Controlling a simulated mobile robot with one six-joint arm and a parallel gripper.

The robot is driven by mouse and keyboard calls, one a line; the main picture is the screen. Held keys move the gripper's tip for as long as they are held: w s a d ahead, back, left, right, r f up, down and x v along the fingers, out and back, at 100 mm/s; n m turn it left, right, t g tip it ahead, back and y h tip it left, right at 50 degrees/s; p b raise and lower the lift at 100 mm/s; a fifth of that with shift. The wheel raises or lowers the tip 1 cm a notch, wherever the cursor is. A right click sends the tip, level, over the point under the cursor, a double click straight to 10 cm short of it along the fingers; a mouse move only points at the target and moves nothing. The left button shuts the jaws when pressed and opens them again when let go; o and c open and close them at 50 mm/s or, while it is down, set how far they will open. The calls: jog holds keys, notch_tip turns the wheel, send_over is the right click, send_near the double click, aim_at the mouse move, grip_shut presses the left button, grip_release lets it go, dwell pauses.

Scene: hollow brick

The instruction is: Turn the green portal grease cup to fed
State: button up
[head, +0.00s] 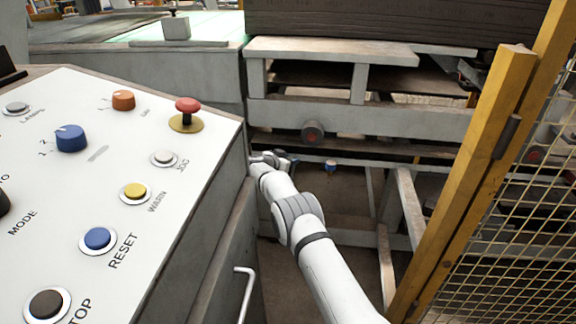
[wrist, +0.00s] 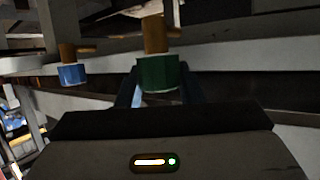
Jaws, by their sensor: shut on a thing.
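The green grease cup (wrist: 158,74) is in the wrist view, under a brass fitting (wrist: 155,35) with a short side stub pointing right. My gripper (wrist: 158,93) is shut on the green cup, one dark finger on each side of it. A blue cup (wrist: 72,74) with a similar brass fitting hangs to its left, apart from my gripper. In the head view my gripper (head: 276,158) is small, reaching under the machine frame, and I cannot make out the green cup there. Any mark showing the cup's position is not readable.
The control panel (head: 90,150) with several buttons and knobs stands at the left, close to my arm. The machine's grey beam (head: 400,122) runs above my gripper. A yellow post (head: 470,170) and mesh fence (head: 520,220) close off the right.

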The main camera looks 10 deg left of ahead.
jog(key=shift+w+a+m+h+b, duration=0.1)
jog(key=shift+w+m+h+b, duration=0.15)
jog(key=shift+b, duration=1)
jog(key=b, duration=0.3)
jog(key=shift+s+r+m+g+h, duration=0.2)
jog(key=shift+m+g+h, duration=0.05)
jog(key=shift+m+g, duration=0.1)
jog(key=shift+s+a+f+b, duration=0.1)
jog(key=shift+s+f+b, duration=0.2)
jog(key=shift+b, duration=0.2)
jog(key=o, duration=1)
jog(key=shift+r, duration=0.1)
jog(key=shift+c, duration=0.2)
jog(key=shift+d+r, duration=0.15)
jog(key=shift+d, duration=0.05)
